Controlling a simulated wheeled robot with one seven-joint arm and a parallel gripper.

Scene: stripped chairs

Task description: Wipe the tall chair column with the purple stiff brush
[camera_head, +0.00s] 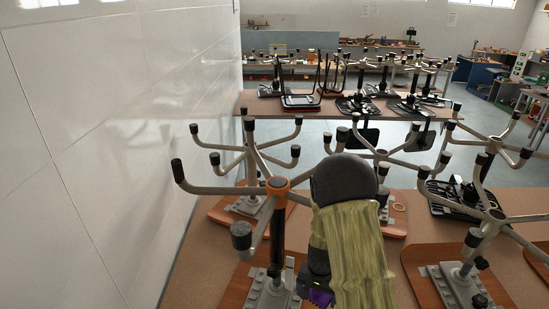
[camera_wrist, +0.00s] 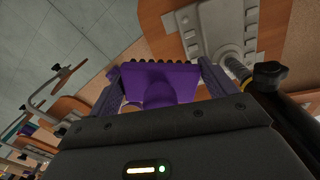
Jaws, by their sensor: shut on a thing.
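My gripper (camera_wrist: 163,76) is shut on the purple stiff brush (camera_wrist: 172,82), which sits between the two fingers with its dark bristles along the far edge. In the head view only a small purple part of the brush (camera_head: 320,298) shows at the bottom, beside my arm. The tall chair column (camera_head: 277,228) is black with an orange collar, and stands upright just left of my gripper on a grey plate. In the wrist view a dark column (camera_wrist: 288,112) with a knob runs down the right side, apart from the brush; whether they touch elsewhere is hidden.
Metal chair star bases with black-tipped legs (camera_head: 255,150) spread around the column at several spots. A white wall (camera_head: 100,150) closes the left side. Other upturned chair bases (camera_head: 487,222) stand on the brown table (camera_head: 205,270) to the right. A further table (camera_head: 300,112) lies behind.

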